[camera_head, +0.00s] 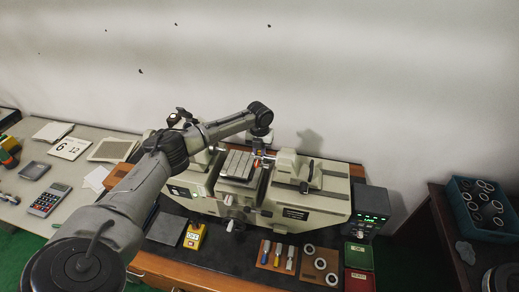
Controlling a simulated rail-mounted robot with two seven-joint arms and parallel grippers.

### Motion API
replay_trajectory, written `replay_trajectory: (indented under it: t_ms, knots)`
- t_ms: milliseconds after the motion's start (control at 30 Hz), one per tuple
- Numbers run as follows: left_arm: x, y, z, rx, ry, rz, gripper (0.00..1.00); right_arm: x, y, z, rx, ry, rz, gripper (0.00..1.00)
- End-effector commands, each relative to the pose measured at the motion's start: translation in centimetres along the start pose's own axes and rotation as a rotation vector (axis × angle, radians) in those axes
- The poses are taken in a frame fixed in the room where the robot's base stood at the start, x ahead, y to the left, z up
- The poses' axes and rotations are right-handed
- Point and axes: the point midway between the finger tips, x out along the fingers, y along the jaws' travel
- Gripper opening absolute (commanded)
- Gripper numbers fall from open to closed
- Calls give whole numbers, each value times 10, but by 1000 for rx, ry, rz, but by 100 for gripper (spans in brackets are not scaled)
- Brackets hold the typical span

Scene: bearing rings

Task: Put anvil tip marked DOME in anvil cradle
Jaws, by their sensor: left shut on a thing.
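My left arm reaches in from the lower left over the bench measuring machine (314,203). My left gripper (261,143) points down behind the machine's middle stage (238,165), near the inner end of the right-hand head (288,163). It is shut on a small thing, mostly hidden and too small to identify. A bit of orange-red shows just below the fingers. I cannot make out a DOME marking or tell which part is the anvil cradle. My right gripper is not in view.
A wooden board with coloured-handled tools (278,256) and one with rings (320,264) lie in front. A readout box (368,211) and green (359,256) and red (358,281) trays stand right. A calculator (48,200) lies left; a blue crate of rings (482,208) stands far right.

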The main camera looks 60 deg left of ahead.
Motion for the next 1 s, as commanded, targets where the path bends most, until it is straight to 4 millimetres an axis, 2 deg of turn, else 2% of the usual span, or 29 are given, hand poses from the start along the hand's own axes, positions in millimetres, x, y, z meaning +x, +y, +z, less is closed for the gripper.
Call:
replay_trajectory:
  t_ms: [567,600,900,1000]
  knots:
    - [2,0,0,0,0,0,0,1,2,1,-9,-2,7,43]
    - [2,0,0,0,0,0,19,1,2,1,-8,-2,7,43]
    - [2,0,0,0,0,0,48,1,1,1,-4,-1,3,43]
    - [2,0,0,0,0,0,48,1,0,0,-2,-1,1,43]
